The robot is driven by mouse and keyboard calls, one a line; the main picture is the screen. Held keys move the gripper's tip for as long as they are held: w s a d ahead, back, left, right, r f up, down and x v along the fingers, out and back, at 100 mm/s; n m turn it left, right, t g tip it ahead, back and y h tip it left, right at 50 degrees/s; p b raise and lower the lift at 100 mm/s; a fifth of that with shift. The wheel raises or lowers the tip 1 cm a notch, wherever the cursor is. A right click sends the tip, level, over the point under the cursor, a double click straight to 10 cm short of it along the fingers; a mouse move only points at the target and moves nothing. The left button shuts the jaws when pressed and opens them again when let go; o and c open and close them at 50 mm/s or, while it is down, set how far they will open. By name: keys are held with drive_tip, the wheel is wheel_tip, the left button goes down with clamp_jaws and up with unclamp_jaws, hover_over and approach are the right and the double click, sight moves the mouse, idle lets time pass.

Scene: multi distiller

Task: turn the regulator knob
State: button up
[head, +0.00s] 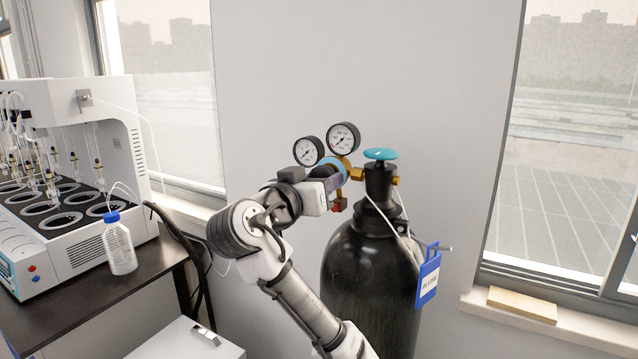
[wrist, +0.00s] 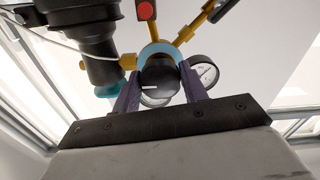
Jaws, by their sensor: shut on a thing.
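The regulator knob (wrist: 158,84) is a round black knob with a white mark, in front of a light-blue regulator body (wrist: 160,52). My gripper (wrist: 161,92) has its two purple fingers on either side of the knob and is shut on it. In the head view my gripper (head: 334,181) is at the regulator, left of the cylinder valve, and hides the knob. Two round pressure gauges (head: 343,138) stand above the regulator. A gauge (wrist: 204,74) also shows behind the right finger in the wrist view.
A tall black gas cylinder (head: 365,285) with a teal handwheel (head: 380,154) stands right of my gripper. A blue tag (head: 429,280) hangs on it. The white distiller (head: 90,225) and a blue-capped bottle (head: 119,248) are on the dark bench at left. White tubing runs down the cylinder.

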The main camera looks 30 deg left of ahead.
drive_tip(key=n, duration=0.4)
drive_tip(key=shift+n, duration=0.3)
drive_tip(key=n, duration=0.3)
drive_tip(key=shift+d+n, duration=0.1)
drive_tip(key=shift+n, duration=0.2)
drive_tip(key=n, duration=0.4)
drive_tip(key=shift+r, duration=0.15)
drive_tip(key=shift+n+p, duration=0.3)
drive_tip(key=shift+n, duration=1.9)
drive_tip(key=o, duration=1)
drive_tip(key=shift+s, duration=0.1)
